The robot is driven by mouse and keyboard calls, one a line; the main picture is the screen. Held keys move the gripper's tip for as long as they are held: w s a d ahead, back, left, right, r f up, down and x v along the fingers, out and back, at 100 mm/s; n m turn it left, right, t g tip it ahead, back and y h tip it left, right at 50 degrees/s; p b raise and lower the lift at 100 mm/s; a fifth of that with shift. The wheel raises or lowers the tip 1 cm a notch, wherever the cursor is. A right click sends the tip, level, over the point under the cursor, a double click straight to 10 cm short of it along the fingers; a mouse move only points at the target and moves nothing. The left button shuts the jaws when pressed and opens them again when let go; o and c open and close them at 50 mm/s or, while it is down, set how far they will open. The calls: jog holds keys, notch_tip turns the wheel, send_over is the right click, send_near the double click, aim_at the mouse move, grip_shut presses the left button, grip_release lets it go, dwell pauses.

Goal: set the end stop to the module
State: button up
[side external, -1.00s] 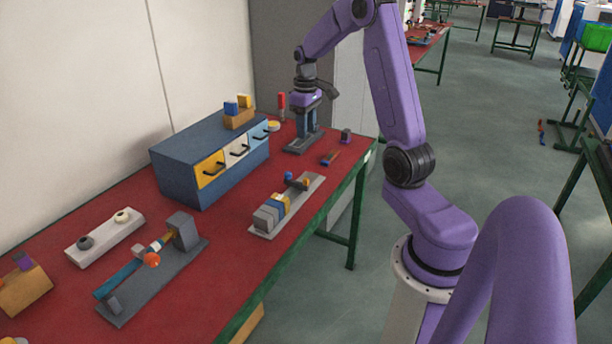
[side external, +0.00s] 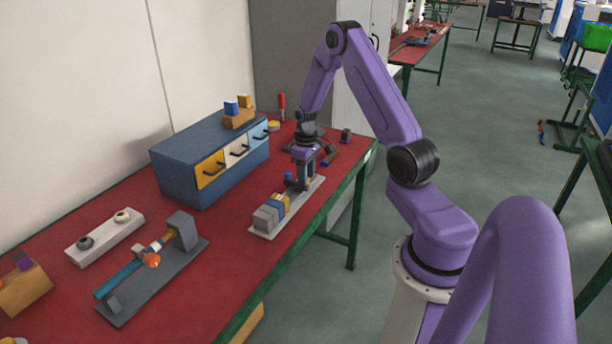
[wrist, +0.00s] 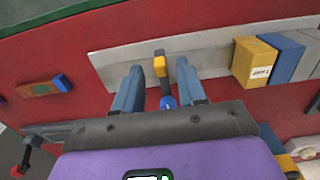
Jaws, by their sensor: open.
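A pale metal rail (side external: 313,192) lies on the red table and also shows in the wrist view (wrist: 110,65). Yellow (wrist: 252,62), blue (wrist: 283,57) and grey modules sit side by side on it. A small end stop with an orange-yellow top (wrist: 160,66) stands on the rail, apart from the yellow module. My gripper (wrist: 158,85) is open above the rail, its fingers on either side of the end stop. No contact is clear. A blue knob (wrist: 167,102) shows near the fingers; the side view also shows it (side external: 288,176). In the side view my gripper (side external: 299,185) hides the end stop.
A blue drawer cabinet (side external: 180,170) stands behind the rail. A grey fixture with a blue cylinder (side external: 125,280) and a white strip with two knobs (side external: 105,238) lie to the left. A small wooden piece (wrist: 45,88) lies beyond the rail's end. The table's front edge is close.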

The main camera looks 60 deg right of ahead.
jog(key=shift+f, duration=0.45)
grip_shut()
jog(key=a, duration=0.5)
grip_release()
jog(key=shift+d, duration=0.1)
jog(key=shift+r, duration=0.1)
notch_tip(320, 180, up, 17)
jog(key=shift+r, duration=0.2)
